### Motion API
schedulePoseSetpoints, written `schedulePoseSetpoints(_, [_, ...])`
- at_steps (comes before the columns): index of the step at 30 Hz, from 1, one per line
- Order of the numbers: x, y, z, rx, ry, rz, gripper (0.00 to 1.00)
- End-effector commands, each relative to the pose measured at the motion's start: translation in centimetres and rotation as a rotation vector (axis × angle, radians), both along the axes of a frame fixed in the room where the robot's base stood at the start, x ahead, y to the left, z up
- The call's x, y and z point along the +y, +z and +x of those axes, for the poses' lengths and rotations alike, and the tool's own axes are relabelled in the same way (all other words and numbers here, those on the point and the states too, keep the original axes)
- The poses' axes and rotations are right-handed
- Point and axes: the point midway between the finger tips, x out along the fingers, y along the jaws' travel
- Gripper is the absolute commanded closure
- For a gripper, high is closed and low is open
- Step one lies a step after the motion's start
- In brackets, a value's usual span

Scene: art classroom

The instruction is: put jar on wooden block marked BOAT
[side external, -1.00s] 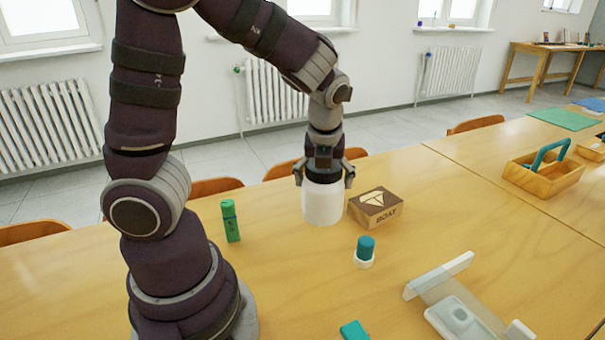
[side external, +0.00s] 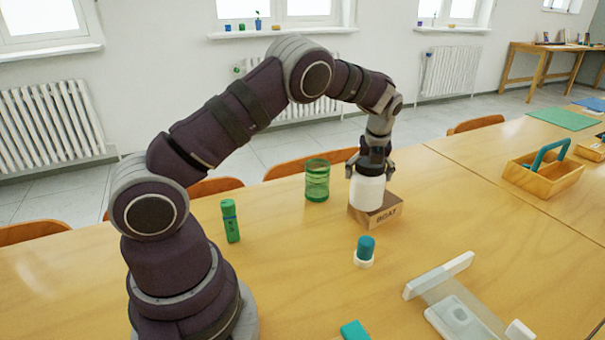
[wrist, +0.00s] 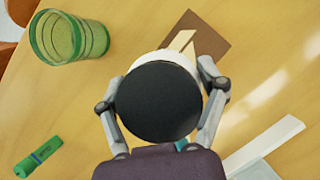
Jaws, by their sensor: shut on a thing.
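The white jar (side external: 366,193) with a black lid is upright between the fingers of my gripper (side external: 370,168). My gripper is shut on it near the lid. The wooden block marked BOAT (side external: 386,215) lies on the table, and the jar's lower end overlaps its top in the side view. I cannot tell whether the jar touches the block. In the wrist view the black lid (wrist: 158,101) hides the jar's body and part of the block (wrist: 207,36), whose pale boat picture partly shows.
A green glass (side external: 317,182) stands left of the jar. A pale tray piece (side external: 460,312) lies front right. A wooden caddy (side external: 541,180) stands farther right.

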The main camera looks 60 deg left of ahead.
Motion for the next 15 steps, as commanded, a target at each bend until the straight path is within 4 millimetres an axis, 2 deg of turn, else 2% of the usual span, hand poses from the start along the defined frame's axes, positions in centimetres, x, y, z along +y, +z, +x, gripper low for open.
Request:
schedulePoseSetpoints(8, [0.02,-0.23,0.02,-0.002,0.0,0.001,0.69])
schedulePoseSetpoints(9, [0.02,-0.25,0.01,-0.001,0.0,0.001,0.24])
schedulePoseSetpoints(14, [0.02,-0.23,0.01,-0.001,0.0,0.002,0.03])
schedulePoseSetpoints(15, [0.01,-0.22,0.01,-0.001,0.0,0.002,0.02])
